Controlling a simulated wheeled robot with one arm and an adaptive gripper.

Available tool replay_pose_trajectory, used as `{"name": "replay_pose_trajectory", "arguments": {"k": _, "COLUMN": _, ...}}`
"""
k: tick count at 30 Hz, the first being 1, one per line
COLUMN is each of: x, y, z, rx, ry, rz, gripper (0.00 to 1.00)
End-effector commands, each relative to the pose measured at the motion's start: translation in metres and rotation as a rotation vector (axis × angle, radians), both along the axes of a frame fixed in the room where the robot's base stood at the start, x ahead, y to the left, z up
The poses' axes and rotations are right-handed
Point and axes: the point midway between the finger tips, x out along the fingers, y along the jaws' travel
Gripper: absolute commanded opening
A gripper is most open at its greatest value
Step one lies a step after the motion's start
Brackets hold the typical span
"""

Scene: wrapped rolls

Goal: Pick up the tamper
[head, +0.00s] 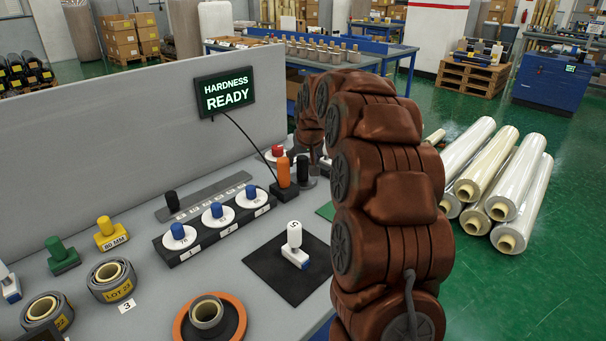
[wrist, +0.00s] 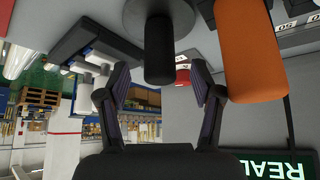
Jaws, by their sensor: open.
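The tamper (wrist: 158,52) appears to be the tool with a black cylindrical handle and a round dark base; no label on it is readable. In the wrist view its handle end is between the two fingers of my gripper (wrist: 160,82), with gaps on both sides. In the head view the tamper (head: 303,170) stands upright just right of an orange-handled tool. My gripper is open and empty. In the head view it is mostly hidden behind my brown arm.
The orange handle (wrist: 253,50) is close beside one finger in the wrist view; it also shows in the head view (head: 283,171). A numbered rack (head: 215,226) with blue-knobbed pieces and a black mat (head: 285,272) with a white-handled piece are nearby. A grey panel (head: 110,130) backs the bench.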

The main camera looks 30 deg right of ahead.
Motion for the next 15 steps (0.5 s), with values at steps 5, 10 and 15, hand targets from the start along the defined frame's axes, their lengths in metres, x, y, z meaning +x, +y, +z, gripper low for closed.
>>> {"name": "replay_pose_trajectory", "arguments": {"k": 5, "x": 0.013, "y": -0.005, "z": -0.019, "rx": 0.000, "ry": 0.001, "rz": 0.000, "gripper": 0.66}}
{"name": "replay_pose_trajectory", "arguments": {"k": 10, "x": 0.019, "y": -0.007, "z": -0.028, "rx": 0.001, "ry": 0.000, "rz": 0.001, "gripper": 0.66}}
{"name": "replay_pose_trajectory", "arguments": {"k": 15, "x": 0.019, "y": -0.007, "z": -0.028, "rx": 0.000, "ry": -0.001, "rz": 0.001, "gripper": 0.66}}
